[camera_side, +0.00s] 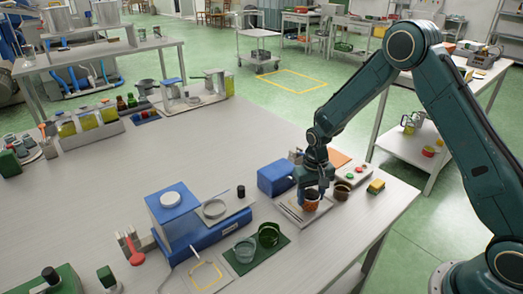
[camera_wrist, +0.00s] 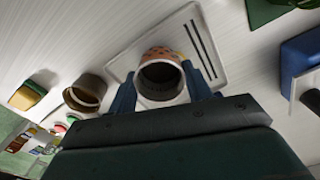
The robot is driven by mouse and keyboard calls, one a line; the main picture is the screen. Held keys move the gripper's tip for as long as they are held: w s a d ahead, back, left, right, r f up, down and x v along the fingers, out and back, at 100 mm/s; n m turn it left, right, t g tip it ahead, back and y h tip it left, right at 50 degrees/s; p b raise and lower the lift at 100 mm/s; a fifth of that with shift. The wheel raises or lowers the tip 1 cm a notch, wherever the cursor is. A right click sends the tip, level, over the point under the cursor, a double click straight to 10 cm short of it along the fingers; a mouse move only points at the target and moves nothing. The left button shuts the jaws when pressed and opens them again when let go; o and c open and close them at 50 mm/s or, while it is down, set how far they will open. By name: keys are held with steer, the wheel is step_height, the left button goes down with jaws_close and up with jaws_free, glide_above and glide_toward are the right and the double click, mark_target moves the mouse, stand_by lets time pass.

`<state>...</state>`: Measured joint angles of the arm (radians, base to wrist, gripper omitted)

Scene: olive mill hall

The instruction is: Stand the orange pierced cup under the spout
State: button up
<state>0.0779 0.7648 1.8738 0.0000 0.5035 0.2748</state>
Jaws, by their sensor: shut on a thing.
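The orange pierced cup (camera_side: 311,201) is between the fingers of my gripper (camera_side: 313,193), over a pale slotted tray (camera_side: 291,209). In the wrist view the cup (camera_wrist: 160,56) shows its dark open mouth, with one finger of my gripper (camera_wrist: 160,90) on each side. My gripper is shut on the cup. I cannot tell whether the cup's base touches the tray (camera_wrist: 200,22). A blue machine with a white top (camera_side: 181,232) stands to the left, with a yellow-outlined square on a pale plate (camera_side: 189,283) in front. I cannot clearly make out a spout.
A brown cup (camera_side: 342,191) and a yellow-green sponge (camera_side: 376,187) stand close on the right. A blue box (camera_side: 275,178) is just behind left. A green mat (camera_side: 245,265) with two glass cups lies between tray and plate. The table's middle left is clear.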

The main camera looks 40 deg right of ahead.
steer(key=shift+f, duration=0.35)
steer(key=shift+w+f, duration=0.1)
steer(key=shift+w, duration=1.4)
steer(key=shift+w, duration=0.1)
steer(key=o, duration=1.2)
steer(key=shift+s+r, duration=0.2)
steer(key=shift+r, duration=1.05)
steer(key=shift+s+r, duration=0.15)
steer(key=shift+r, duration=1.05)
steer(key=shift+s+r, duration=0.2)
steer(key=shift+r, duration=1.05)
